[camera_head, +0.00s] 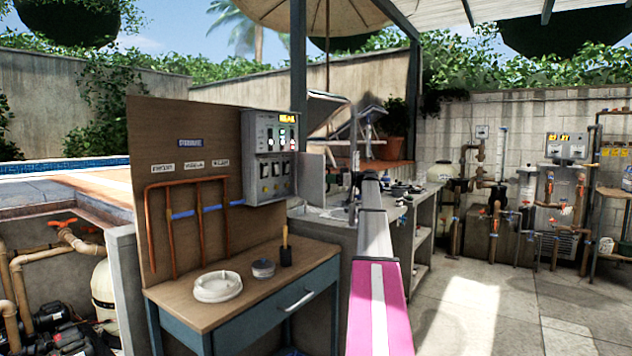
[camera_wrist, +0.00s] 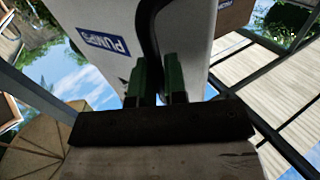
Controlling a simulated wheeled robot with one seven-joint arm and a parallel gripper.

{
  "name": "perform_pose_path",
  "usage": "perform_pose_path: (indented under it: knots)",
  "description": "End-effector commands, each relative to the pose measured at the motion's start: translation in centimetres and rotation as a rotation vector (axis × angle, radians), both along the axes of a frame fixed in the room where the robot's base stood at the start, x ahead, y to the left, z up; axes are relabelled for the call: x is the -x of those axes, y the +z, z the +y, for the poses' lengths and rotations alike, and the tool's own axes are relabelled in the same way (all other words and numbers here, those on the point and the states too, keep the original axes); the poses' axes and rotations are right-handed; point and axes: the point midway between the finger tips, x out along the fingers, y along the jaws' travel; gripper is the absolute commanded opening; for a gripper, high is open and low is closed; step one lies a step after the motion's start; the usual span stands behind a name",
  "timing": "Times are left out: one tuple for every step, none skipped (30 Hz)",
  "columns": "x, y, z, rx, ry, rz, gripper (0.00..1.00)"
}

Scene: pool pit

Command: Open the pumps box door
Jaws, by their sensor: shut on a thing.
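In the wrist view, a pale grey-white panel with a blue PUMPS label (camera_wrist: 103,43) fills the upper middle; it is the face of the pumps box (camera_wrist: 190,45). A dark curved bar (camera_wrist: 148,30), which looks like the door's handle, runs down the panel. My gripper (camera_wrist: 158,82) has its two green-sided fingers shut on this bar. How far the door stands open cannot be told. In the head view my arm reaches forward from the bottom middle, and its far end hides the gripper and the grip.
A workbench (camera_head: 222,312) with a drawer, a white round lid (camera_head: 218,287) and a brush (camera_head: 286,247) stands left of my arm. A control box (camera_head: 269,155) hangs on its backboard. A counter (camera_head: 418,225) stands behind my arm. The paved floor (camera_head: 480,325) at right is clear.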

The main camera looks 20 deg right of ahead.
Motion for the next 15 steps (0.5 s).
perform_pose_path:
  knots:
    - [-0.7,0.1,-1.1,-0.003,-0.004,0.005,0.00]
    - [-0.8,0.1,-1.5,-0.003,-0.003,0.005,0.00]
    - [-1.1,0.1,-2.1,-0.004,0.001,0.005,0.00]
    - [-1.3,0.1,-2.6,-0.004,0.020,0.005,0.00]
    - [-1.4,0.1,-2.9,-0.004,0.037,0.005,0.00]
    - [-1.5,0.1,-3.4,-0.004,0.054,0.005,0.00]
    - [-1.6,0.1,-3.6,-0.004,0.066,0.005,0.00]
    - [-1.7,0.1,-3.9,-0.003,0.077,0.005,0.00]
    - [-1.8,0.1,-4.1,-0.003,0.090,0.005,0.00]
    - [-1.8,0.1,-4.3,-0.003,0.098,0.005,0.00]
    - [-1.9,0.1,-4.4,-0.003,0.105,0.005,0.00]
    - [-1.9,0.1,-4.6,-0.003,0.114,0.005,0.00]
    - [-1.9,0.0,-4.7,-0.004,0.119,0.006,0.00]
    - [-1.9,0.0,-4.7,-0.004,0.123,0.006,0.00]
    - [-2.0,0.0,-4.8,-0.004,0.128,0.006,0.00]
